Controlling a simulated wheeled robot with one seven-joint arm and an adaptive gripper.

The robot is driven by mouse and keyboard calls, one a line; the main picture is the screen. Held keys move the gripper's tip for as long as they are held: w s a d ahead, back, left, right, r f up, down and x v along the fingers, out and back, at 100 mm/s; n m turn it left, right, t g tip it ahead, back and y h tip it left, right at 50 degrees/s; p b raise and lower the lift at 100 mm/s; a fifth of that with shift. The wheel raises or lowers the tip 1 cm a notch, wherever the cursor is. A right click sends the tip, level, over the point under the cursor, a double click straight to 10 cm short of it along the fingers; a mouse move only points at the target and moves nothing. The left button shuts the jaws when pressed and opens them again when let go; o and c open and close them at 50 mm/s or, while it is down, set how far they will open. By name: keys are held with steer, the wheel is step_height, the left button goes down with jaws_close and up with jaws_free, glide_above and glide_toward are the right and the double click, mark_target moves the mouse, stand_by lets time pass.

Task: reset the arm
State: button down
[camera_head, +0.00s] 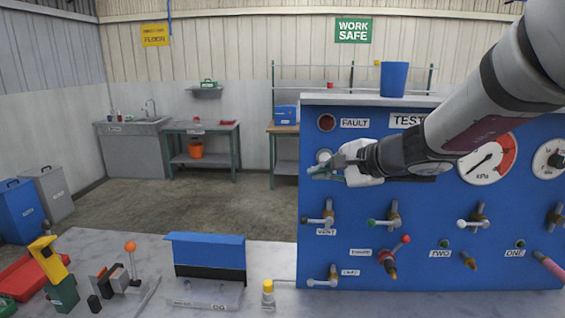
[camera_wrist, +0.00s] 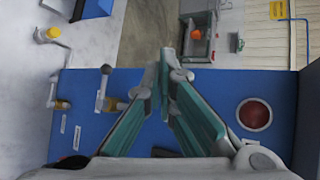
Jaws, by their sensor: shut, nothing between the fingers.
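My arm comes in from the upper right in the head view and reaches left across the blue panel (camera_head: 345,235). My gripper (camera_head: 318,170) is at the panel's left edge, in front of it, below the red fault lamp (camera_head: 326,123) and above the vent valve (camera_head: 327,212). In the wrist view the green-padded fingers of my gripper (camera_wrist: 165,75) meet at their tips, with nothing between them. The red lamp also shows in the wrist view (camera_wrist: 254,115). Part of the panel behind my arm is hidden.
The panel carries valves, gauges (camera_head: 488,160) and hose fittings. A blue cup (camera_head: 393,78) stands on its top ledge. The space left of my gripper is open.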

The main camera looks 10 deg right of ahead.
steer(key=s+a+n+g, duration=0.45)
steer(key=s+n, duration=0.35)
steer(key=s, duration=0.8)
steer(key=s+d+f+n+h, duration=0.1)
steer(key=s+d+n+h, duration=0.2)
steer(key=s, duration=0.4)
steer(key=s+d+f+n+h, duration=0.2)
steer(key=s+d+n+h, duration=0.1)
steer(key=s, duration=0.5)
steer(key=shift+d+f+h, duration=0.15)
steer(key=shift+d+h, duration=0.15)
steer(key=shift+d, duration=0.25)
steer(key=shift+s+g, duration=0.1)
steer(key=shift+g, duration=0.15)
